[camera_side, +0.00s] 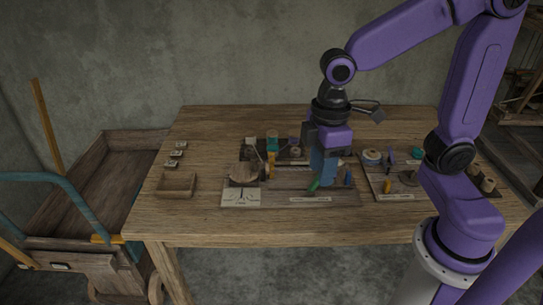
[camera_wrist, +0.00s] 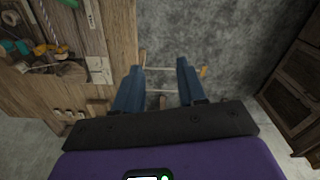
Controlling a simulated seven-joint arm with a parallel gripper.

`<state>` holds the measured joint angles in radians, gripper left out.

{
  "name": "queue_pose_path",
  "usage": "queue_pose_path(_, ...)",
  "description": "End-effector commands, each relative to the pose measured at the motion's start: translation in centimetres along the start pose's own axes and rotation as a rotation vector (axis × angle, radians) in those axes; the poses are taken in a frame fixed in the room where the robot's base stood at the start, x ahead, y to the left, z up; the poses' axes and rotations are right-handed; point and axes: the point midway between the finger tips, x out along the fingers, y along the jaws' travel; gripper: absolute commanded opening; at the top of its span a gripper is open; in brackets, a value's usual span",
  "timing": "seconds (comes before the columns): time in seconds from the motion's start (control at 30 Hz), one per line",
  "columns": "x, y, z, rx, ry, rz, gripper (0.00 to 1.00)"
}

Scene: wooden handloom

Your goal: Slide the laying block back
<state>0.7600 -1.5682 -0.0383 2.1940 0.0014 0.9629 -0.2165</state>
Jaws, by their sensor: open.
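My gripper (camera_side: 324,178) is over the right part of the loom board (camera_side: 290,198) on the table, its blue fingers pointing down. In the wrist view my gripper (camera_wrist: 158,85) has its two blue fingers apart, with nothing held between them. A small green piece (camera_side: 314,185) shows just left of the fingertips, and a small blue piece (camera_side: 348,178) stands just right of them. I cannot tell which piece is the laying block; my gripper hides part of the board. Contact between the fingertips and the board cannot be made out.
A round wooden piece (camera_side: 243,173) and a white marked card (camera_side: 240,197) are on the board's left. An open wooden box (camera_side: 176,185) stands further left. A second board (camera_side: 394,196) with spools and small tools lies right. The table's front strip is clear.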

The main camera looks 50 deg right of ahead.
Motion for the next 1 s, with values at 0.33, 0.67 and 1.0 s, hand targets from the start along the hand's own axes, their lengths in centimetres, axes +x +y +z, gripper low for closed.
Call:
queue_pose_path(0.33, 0.9, 12.5, -6.5, 0.086, -0.012, 0.002, 0.40)
queue_pose_path(0.67, 3.6, 26.0, -6.7, 0.162, -0.019, 0.001, 0.40)
queue_pose_path(1.0, 7.2, 36.7, -1.6, 0.226, -0.024, -0.002, 0.40)
